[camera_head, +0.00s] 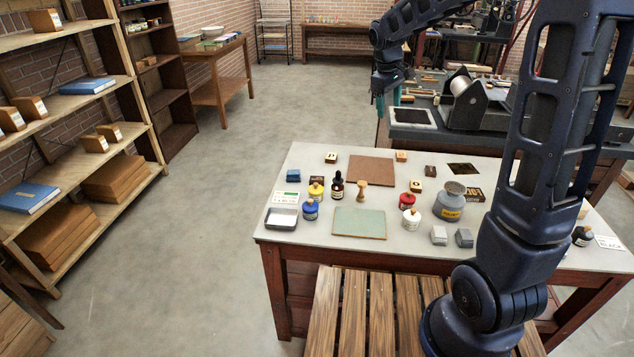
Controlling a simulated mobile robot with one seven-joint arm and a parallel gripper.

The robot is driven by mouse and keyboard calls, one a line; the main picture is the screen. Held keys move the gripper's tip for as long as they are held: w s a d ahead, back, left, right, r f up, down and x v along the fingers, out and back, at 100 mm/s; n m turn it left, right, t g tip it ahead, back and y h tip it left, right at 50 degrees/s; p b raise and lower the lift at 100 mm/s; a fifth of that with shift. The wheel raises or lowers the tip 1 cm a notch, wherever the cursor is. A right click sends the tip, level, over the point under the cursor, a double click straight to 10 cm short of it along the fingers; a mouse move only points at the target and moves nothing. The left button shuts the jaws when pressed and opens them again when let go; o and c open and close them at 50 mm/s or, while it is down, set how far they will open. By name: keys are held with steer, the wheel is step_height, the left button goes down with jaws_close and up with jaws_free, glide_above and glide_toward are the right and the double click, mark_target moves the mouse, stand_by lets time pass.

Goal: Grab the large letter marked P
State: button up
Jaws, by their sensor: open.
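Several small letter-type blocks lie on the grey-topped table. A pale block with a dark mark (331,157) is at the back left, a wooden block (401,156) at the back, and another pale marked block (416,185) near the middle. A small dark block (430,171) lies beside them. The marks are too small to read, so I cannot tell which is the P. My gripper (388,104) has teal fingers, is open and empty, and hangs above and beyond the table's back edge, apart from the blocks.
A brown board (371,170), a green mat (359,223), a wooden-handled stamp (362,190), a grey can (449,204), and coloured jars such as a red one (407,201) crowd the table. A press (468,100) stands behind. My arm covers the table's right part.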

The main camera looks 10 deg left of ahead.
steer(key=w+a+f+n+h, duration=0.1)
steer(key=w+a+f+n, duration=0.45)
steer(key=a+f, duration=0.7)
steer(key=n+h, duration=0.2)
steer(key=n, duration=0.1)
glide_toward(317, 178)
steer(key=shift+g, duration=0.3)
steer(key=x, duration=0.8)
steer(key=shift+w+d+f, duration=0.1)
steer(key=shift+w+f, duration=0.15)
steer(key=shift+f, duration=0.1)
steer(key=shift+c, duration=0.3)
steer(key=c, duration=1)
